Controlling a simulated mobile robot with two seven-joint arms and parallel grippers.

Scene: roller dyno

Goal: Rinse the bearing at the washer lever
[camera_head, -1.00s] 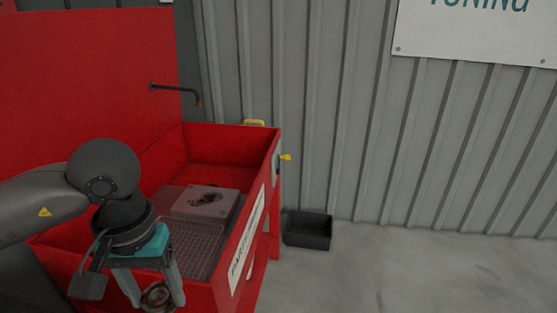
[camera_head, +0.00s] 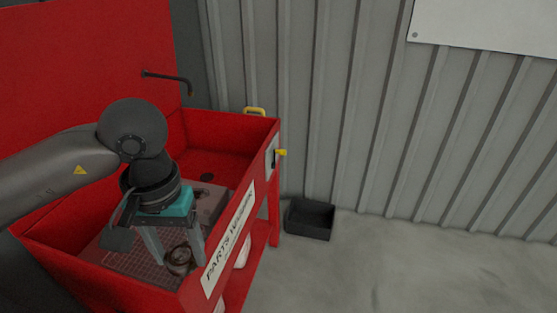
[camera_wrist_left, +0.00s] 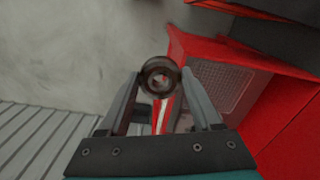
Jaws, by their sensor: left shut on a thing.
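The bearing, a dark metal ring, is held between the fingertips of my left gripper (camera_head: 176,257); it shows in the head view (camera_head: 180,268) and the left wrist view (camera_wrist_left: 148,78). My left gripper (camera_wrist_left: 160,80) is shut on it, over the near right part of the red parts washer (camera_head: 222,122). The bearing appears above the basin, close to the washer's front wall; its exact height is unclear. The washer lever (camera_head: 280,153) has a yellow tip and sits on the outer right side, apart from the gripper. My right gripper is not in view.
A dark spout (camera_head: 168,77) reaches out over the basin. A yellow handle (camera_head: 255,111) stands at the back rim. A grey block (camera_head: 212,203) lies in the basin, partly hidden by my arm. A black bin (camera_head: 310,219) stands on the floor. The floor at right is clear.

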